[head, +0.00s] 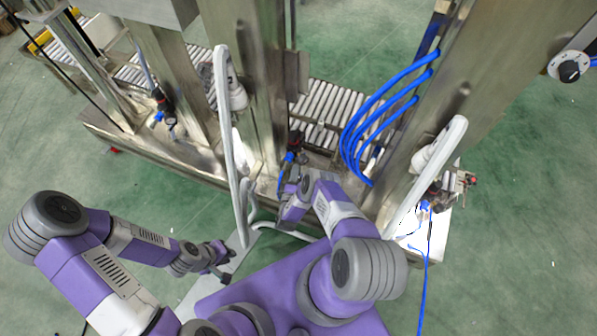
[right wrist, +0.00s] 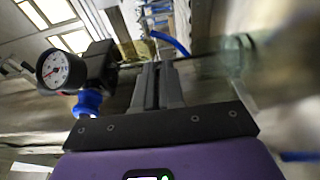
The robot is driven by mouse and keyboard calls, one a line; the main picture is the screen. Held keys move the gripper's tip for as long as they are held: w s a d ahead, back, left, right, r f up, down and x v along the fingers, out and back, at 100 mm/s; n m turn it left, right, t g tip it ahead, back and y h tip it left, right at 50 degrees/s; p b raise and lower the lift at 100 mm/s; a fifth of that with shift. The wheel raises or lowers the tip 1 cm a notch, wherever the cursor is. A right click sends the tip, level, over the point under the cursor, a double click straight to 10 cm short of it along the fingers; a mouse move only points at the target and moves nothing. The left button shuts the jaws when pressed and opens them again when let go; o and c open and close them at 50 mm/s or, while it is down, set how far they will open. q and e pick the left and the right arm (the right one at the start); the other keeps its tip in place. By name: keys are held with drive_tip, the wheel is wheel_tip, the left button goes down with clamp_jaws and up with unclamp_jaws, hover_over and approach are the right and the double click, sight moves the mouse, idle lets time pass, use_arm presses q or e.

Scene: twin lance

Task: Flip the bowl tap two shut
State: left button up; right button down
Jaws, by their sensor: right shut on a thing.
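Several black-and-blue air fittings with red parts sit along the steel machine. The middle one, which I take to be bowl tap two (head: 290,158), is beside my right gripper (head: 297,186). In the right wrist view, a round white gauge (right wrist: 60,70) and a black body with a blue fitting (right wrist: 88,103) stand left of the fingers. My right gripper (right wrist: 158,75) has its fingers close together, shut on a small part; that part is mostly hidden between them. My left gripper (head: 222,266) hangs low at the left, away from the fittings; its jaw gap is too small to judge.
A steel machine frame (head: 265,100) with roller conveyors (head: 325,108) stands in front of me. Pale curved pipes (head: 224,130) rise on either side of my right arm. Blue hoses (head: 365,110) loop at the right. Green floor (head: 520,240) is open at the right.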

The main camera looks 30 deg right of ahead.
use_arm(q)
drive_tip(key=shift+f+b, duration=1.1)
drive_tip(key=shift+f, duration=0.2)
use_arm(e)
drive_tip(key=shift+w+a+m+g+h, duration=0.2)
drive_tip(key=shift+a+m+g+h, duration=0.1)
drive_tip(key=shift+m+g+h, duration=0.45)
drive_tip(key=shift+w+a+m+g+h, duration=0.15)
drive_tip(key=shift+a+m+g+h, duration=0.1)
drive_tip(key=shift+m+g+h, duration=0.55)
drive_tip(key=shift+w+a+m+g+h, duration=0.2)
drive_tip(key=shift+a+m+g+h, duration=0.1)
drive_tip(key=shift+m+g+h, duration=0.45)
drive_tip(key=c, duration=1.2)
unclamp_jaws()
drive_tip(key=shift+c, duration=0.2)
drive_tip(key=shift+a, duration=0.15)
